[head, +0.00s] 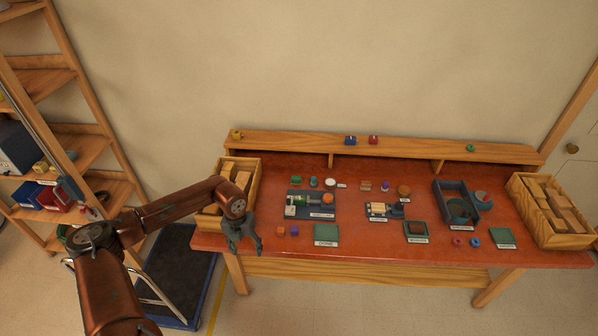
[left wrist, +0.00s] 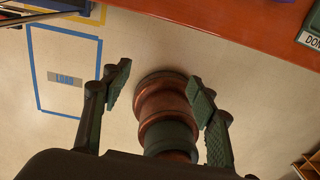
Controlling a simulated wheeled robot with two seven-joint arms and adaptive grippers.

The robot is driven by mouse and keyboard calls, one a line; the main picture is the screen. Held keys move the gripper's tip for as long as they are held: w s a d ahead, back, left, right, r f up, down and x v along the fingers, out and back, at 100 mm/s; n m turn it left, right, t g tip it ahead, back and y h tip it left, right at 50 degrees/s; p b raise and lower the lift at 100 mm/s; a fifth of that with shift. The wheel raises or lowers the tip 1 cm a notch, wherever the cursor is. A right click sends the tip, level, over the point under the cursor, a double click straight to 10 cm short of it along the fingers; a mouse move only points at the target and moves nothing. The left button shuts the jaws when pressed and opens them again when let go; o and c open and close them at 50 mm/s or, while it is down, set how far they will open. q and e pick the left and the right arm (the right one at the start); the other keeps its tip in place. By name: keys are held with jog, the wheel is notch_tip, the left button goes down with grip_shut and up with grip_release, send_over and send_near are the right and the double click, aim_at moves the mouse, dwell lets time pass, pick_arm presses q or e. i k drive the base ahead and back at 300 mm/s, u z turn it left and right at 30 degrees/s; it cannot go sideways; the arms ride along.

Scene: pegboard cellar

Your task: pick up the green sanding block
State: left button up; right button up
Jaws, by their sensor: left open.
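A small green block (head: 297,180) lies at the back left of the red workbench (head: 370,248), behind a dark tray; it is too small to tell for certain that it is the sanding block. My left gripper (head: 246,251) is open and empty at the bench's front left edge, to the left of and nearer than the green block. In the left wrist view my left gripper (left wrist: 158,80) has its fingers apart, with floor below and no block between them. My right gripper is in neither view.
Wooden bins (head: 256,178) and (head: 548,241) stand at the bench's ends. A raised shelf (head: 390,147) runs along the back. Trays fill the middle.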

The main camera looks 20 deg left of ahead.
aim_at(295, 181)
jog(key=i, duration=1.55)
